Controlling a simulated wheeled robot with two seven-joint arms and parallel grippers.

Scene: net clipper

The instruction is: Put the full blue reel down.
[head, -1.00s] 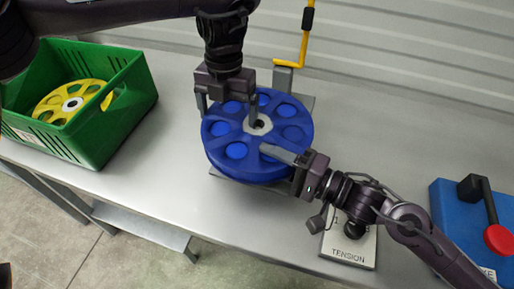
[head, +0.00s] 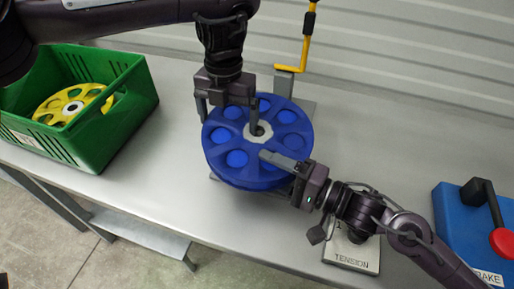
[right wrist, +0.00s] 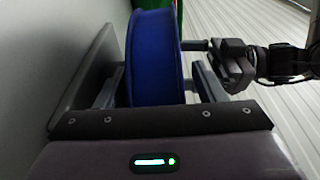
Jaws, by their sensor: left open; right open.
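The full blue reel (head: 222,138) lies flat on the bench, over a grey base plate (head: 304,104) whose edges show from under it. Its pale hub has a dark hole. My left gripper (head: 229,112) is open above the reel, pointing down, one finger at the hub and the other at the left rim. My right gripper (head: 280,170) is open at the near right rim, one finger over the reel's top. In the right wrist view the reel's blue side (right wrist: 155,60) stands between its two fingers; contact is unclear.
A green crate (head: 110,130) with a yellow reel (head: 52,108) stands at left. A TENSION block (head: 350,258) and a blue BRAKE box (head: 458,235) with a red knob are at right. Bench between crate and reel is clear.

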